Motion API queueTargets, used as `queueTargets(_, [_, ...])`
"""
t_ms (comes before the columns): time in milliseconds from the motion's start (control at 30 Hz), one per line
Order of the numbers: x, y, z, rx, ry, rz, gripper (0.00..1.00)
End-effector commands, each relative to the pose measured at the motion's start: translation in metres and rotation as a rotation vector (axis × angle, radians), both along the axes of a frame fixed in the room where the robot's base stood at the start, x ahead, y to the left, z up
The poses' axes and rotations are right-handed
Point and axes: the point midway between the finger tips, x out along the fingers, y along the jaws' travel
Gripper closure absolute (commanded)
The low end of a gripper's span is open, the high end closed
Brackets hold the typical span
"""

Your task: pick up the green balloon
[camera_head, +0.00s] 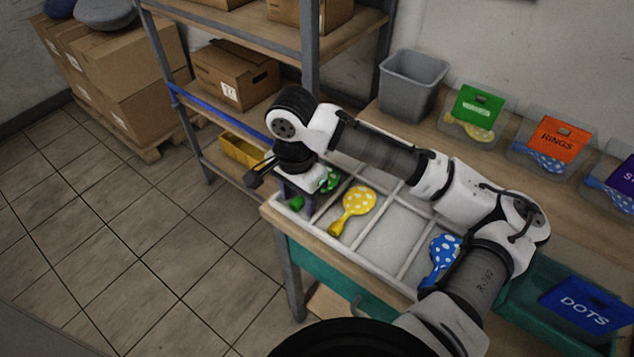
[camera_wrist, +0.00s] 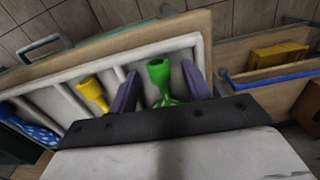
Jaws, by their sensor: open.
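The green balloon (camera_wrist: 161,80) lies in the end compartment of the white divided tray (camera_head: 375,262). In the head view the green balloon (camera_head: 329,180) is partly hidden by my gripper and wrist; its dotted body and its neck show on either side of a finger. My gripper (camera_wrist: 165,88) is open, with a purple finger on each side of the green balloon's neck in the wrist view. In the head view my gripper (camera_head: 311,199) points down into that compartment. I cannot tell whether the fingers touch the balloon.
A yellow dotted balloon (camera_head: 354,208) lies in the neighbouring compartment, and a blue dotted one (camera_head: 442,255) lies farther right. Low dividers separate them. A grey bin (camera_head: 411,84) and labelled boxes (camera_head: 549,144) stand along the wall. A metal shelf (camera_head: 312,60) rises close behind my wrist.

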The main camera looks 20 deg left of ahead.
Motion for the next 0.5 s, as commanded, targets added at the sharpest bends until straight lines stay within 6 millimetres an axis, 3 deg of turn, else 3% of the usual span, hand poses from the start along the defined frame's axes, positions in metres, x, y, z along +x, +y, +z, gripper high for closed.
queueTargets(100, [0.0000, 0.0000, 0.0001, 0.000, 0.000, 0.000, 0.51])
queueTargets(400, [0.0000, 0.0001, 0.0004, 0.000, 0.000, 0.000, 0.90])
queueTargets(500, [0.0000, 0.0001, 0.0005, 0.000, 0.000, 0.000, 0.90])
